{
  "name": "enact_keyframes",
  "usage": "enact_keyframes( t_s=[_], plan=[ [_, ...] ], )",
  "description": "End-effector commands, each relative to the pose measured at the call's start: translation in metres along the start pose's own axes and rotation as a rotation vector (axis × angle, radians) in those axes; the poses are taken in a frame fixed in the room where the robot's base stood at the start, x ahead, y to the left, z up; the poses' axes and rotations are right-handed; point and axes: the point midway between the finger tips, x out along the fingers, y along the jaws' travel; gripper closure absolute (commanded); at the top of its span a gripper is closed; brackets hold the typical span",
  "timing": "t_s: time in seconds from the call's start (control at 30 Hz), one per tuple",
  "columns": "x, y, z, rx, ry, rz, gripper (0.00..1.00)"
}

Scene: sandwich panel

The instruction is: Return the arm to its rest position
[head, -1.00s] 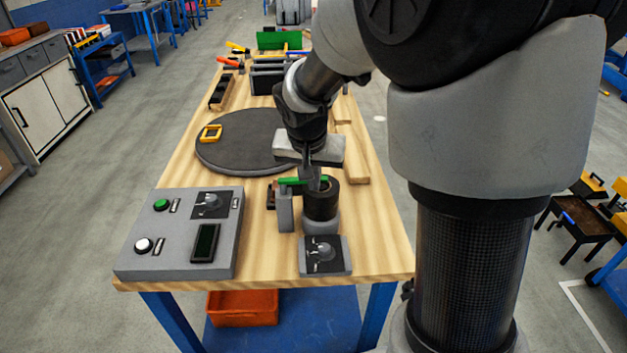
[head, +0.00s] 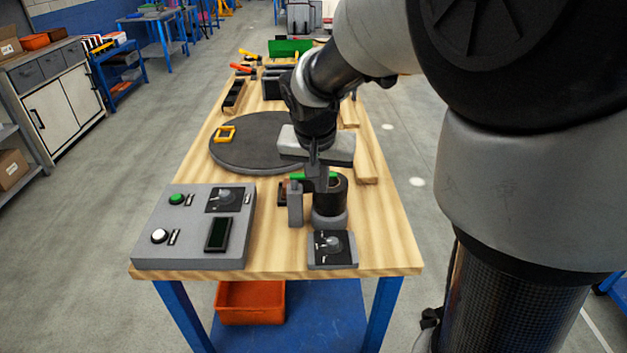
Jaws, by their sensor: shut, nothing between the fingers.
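My gripper (head: 317,175) is shut and points down over the wooden workbench (head: 270,262). It is just above or behind a black cylinder on a grey base (head: 330,215), beside a green piece (head: 308,177). I cannot tell whether its fingertips touch either of them. My arm reaches in from the right side of the picture and hides part of the bench's far right side.
A grey control panel (head: 180,253) with buttons stands at the front left. A small dial box (head: 345,264) is at the front edge. Wooden bars (head: 366,165) lie on the right.

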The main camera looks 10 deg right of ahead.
Motion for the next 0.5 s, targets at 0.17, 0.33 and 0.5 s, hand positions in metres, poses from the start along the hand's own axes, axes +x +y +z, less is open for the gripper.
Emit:
enact_keyframes(
  t_s=[0.17,0.33,0.5],
  plan=[
    [-0.04,0.003,-0.001,0.001,0.001,-0.001,1.0],
    [-0.059,0.005,-0.001,0.0,0.0,0.0,1.0],
    [-0.087,0.013,0.002,-0.018,0.003,-0.011,1.0]
  ],
)
